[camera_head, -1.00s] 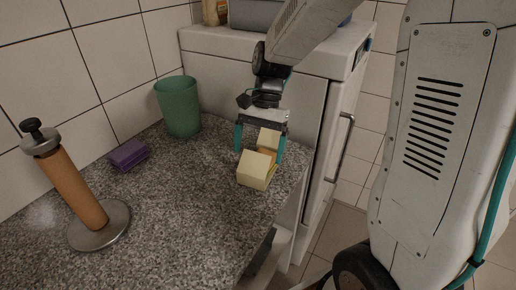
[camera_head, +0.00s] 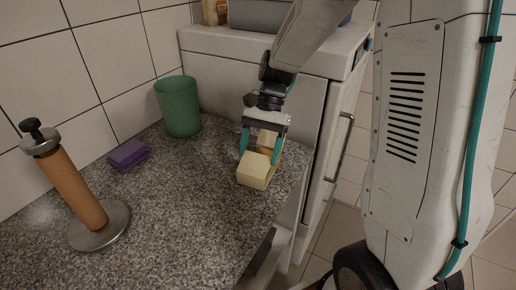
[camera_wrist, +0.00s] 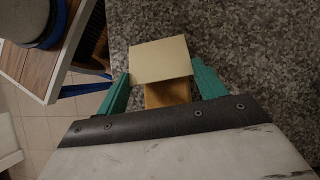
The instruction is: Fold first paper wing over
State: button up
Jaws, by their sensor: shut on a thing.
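A pale yellow, box-like piece (camera_head: 254,170) lies on the speckled counter near its right edge. A tan part (camera_head: 267,139) rises behind it; I cannot tell how the two join. My gripper (camera_head: 259,152) reaches down from above, one teal finger on each side, shut on this piece. In the wrist view a flat pale face (camera_wrist: 160,58) spans between the fingertips, with a tan, darker face (camera_wrist: 167,94) below it. My gripper (camera_wrist: 160,75) hides part of its sides. I cannot make out a separate paper wing.
A green cup (camera_head: 178,106) stands at the back of the counter (camera_head: 170,220). A purple block (camera_head: 128,155) lies by the tiled wall. A paper-roll holder (camera_head: 75,190) with a round base stands at left. A white cabinet (camera_head: 290,90) stands behind. The counter's middle is clear.

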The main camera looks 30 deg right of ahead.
jog(key=shift+w+d+f+y, duration=0.15)
jog(key=shift+f+y, duration=0.15)
jog(key=shift+y, duration=0.1)
jog(key=o, duration=1)
jog(key=shift+r, duration=0.1)
jog(key=shift+r, duration=0.4)
notch_tip(320, 180, up, 3)
jog(key=shift+f, duration=0.1)
jog(key=s+r, duration=0.1)
jog(key=s, duration=1.5)
jog(key=shift+a, duration=0.2)
jog(key=shift+r, duration=0.1)
